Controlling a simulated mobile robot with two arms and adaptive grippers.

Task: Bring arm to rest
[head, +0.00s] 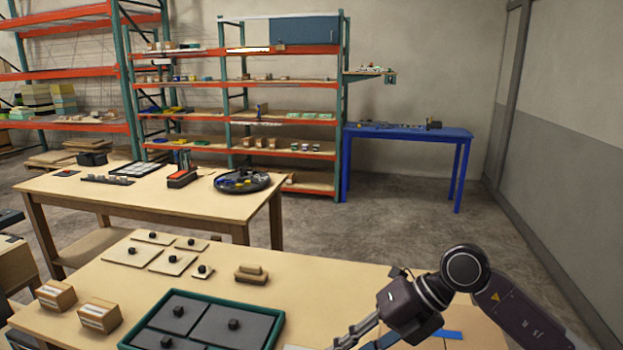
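My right arm reaches in from the lower right. Its gripper (358,343) is low over the near table's front part, to the right of the green-rimmed tray (277,325). Its two fingers point down and left with a gap between them, and nothing shows in the gap. The fingertips are at the bottom edge of the picture. My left arm and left gripper are not in view.
The near wooden table (330,275) holds flat plates with black knobs (173,262), small cartons (99,315) and a stacked tan block (251,274). A second table (130,192), shelving (280,102) and a blue table (408,132) stand behind. The table's back right is clear.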

